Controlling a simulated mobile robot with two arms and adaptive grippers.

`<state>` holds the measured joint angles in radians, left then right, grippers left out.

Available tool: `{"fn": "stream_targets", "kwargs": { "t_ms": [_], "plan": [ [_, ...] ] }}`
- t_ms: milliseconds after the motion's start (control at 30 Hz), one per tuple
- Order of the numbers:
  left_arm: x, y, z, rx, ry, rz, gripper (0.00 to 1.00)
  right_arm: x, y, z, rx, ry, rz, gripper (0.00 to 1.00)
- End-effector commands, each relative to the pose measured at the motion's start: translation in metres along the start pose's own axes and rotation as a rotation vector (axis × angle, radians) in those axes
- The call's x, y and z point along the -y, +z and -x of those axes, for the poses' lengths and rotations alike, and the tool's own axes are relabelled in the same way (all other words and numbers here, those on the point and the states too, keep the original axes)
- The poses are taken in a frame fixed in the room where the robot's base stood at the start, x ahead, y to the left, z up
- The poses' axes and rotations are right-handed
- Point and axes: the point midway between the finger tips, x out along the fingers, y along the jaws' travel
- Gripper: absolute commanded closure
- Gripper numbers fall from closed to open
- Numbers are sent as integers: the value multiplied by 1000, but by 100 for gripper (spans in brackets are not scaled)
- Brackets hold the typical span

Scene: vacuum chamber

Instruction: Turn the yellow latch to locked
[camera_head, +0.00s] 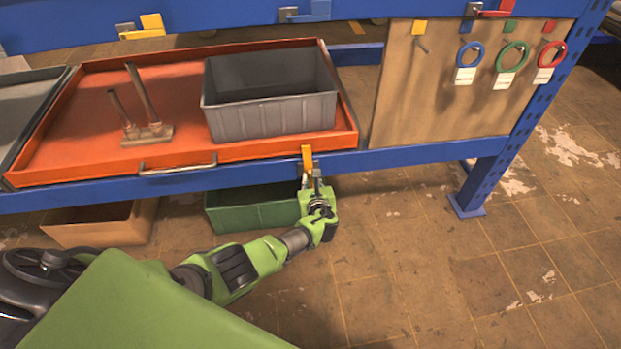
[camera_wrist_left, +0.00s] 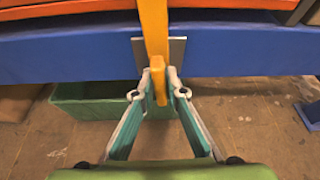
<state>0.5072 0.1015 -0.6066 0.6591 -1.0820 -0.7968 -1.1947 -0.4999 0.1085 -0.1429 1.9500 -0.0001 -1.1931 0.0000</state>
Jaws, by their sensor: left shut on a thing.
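The yellow latch (camera_head: 307,160) is mounted on the blue front beam below the orange tray, near the tray's right front corner. It points upward in the head view. In the left wrist view the latch (camera_wrist_left: 154,35) runs up from a grey plate on the beam, with a handle part sticking out toward the camera. My left gripper (camera_head: 312,180) is at the latch from the front. Its fingertips (camera_wrist_left: 158,92) are closed on the handle part, one on each side. My right gripper is not in view.
A green bin (camera_head: 253,215) and a tan bin (camera_head: 100,226) stand below the beam. A pegboard (camera_head: 440,100) with coloured rings hangs at right. The floor at front right is clear.

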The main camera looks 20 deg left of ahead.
Motion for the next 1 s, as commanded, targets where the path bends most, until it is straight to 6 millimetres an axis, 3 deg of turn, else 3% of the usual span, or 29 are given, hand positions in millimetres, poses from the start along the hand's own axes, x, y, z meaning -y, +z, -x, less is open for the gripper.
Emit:
{"fn": "stream_targets", "kwargs": {
  "t_ms": [667, 700, 767, 1000],
  "plan": [
    [0, -3, 1, -4, 27, -65, 100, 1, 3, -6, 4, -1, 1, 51],
    [0, -3, 1, -4, 27, -65, 86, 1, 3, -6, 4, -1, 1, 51],
    [0, -3, 1, -4, 27, -64, 71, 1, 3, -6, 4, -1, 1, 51],
    [0, -1, 0, -1, 26, -64, 71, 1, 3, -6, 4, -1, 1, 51]
  ]
}}
